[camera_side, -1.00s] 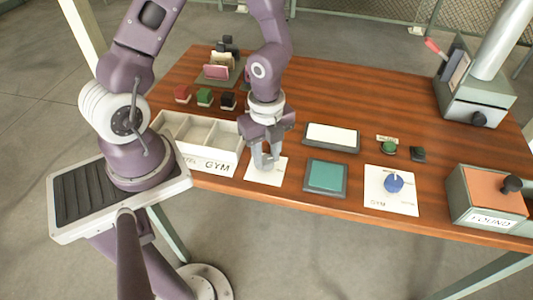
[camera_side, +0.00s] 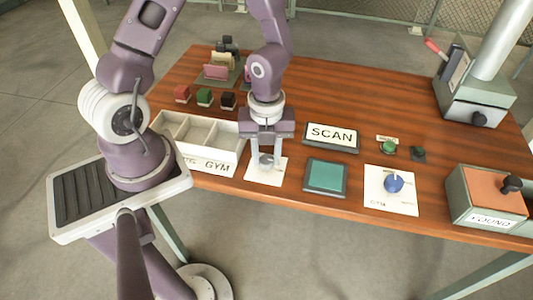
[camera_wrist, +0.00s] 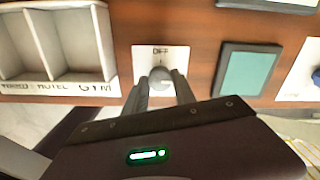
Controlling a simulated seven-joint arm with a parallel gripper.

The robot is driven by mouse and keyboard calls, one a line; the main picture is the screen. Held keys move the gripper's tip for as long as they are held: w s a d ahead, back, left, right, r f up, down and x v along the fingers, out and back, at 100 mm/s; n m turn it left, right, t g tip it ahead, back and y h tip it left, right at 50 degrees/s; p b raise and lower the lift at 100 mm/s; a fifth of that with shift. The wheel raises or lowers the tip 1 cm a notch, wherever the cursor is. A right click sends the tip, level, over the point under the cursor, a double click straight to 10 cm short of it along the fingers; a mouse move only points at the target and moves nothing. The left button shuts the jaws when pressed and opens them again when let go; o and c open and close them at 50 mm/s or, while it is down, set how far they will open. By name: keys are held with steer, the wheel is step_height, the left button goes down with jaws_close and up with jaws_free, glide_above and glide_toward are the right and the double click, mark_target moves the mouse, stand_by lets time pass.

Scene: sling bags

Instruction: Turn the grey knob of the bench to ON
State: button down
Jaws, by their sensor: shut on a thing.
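The grey knob (camera_side: 266,159) stands on a white plate (camera_side: 258,176) at the front of the bench, just right of the divided box. In the wrist view the knob (camera_wrist: 160,76) sits between my two fingertips, and the plate's lettering, which looks like OFF, shows beyond it. My gripper (camera_side: 265,164) points down over the plate and is shut on the knob, one finger on each side. The fingers hide part of the plate and the knob's sides. I cannot clearly read which way the knob points.
The divided box (camera_side: 207,162) stands close on the left. A display reading SCAN (camera_side: 331,137) and a teal pad (camera_side: 325,177) lie on the right. Farther right are a blue knob (camera_side: 393,183) on a plate and a box marked FOUND (camera_side: 488,201).

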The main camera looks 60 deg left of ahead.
stand_by(0.3)
steer(key=c, duration=1)
jaws_free()
steer(key=shift+c, duration=0.2)
step_height(320, 180, up, 7)
steer(key=shift+r, duration=0.1)
step_height(320, 180, up, 3)
steer(key=a+n+y, duration=0.2)
steer(key=n, duration=0.2)
step_height(320, 180, up, 8)
steer(key=n+t+y, duration=0.1)
steer(key=n+t, duration=0.1)
steer(key=n, duration=0.7)
glide_above(266, 159)
steer(key=s+a, duration=0.3)
steer(key=s, duration=0.1)
steer(key=s+d+r+n+t+h, duration=0.3)
steer(key=s+r+n, duration=0.3)
steer(key=n, duration=0.5)
steer(key=shift+s+d+r+t, duration=0.2)
steer(key=shift+d+r+t, duration=0.1)
steer(key=shift+r, duration=0.5)
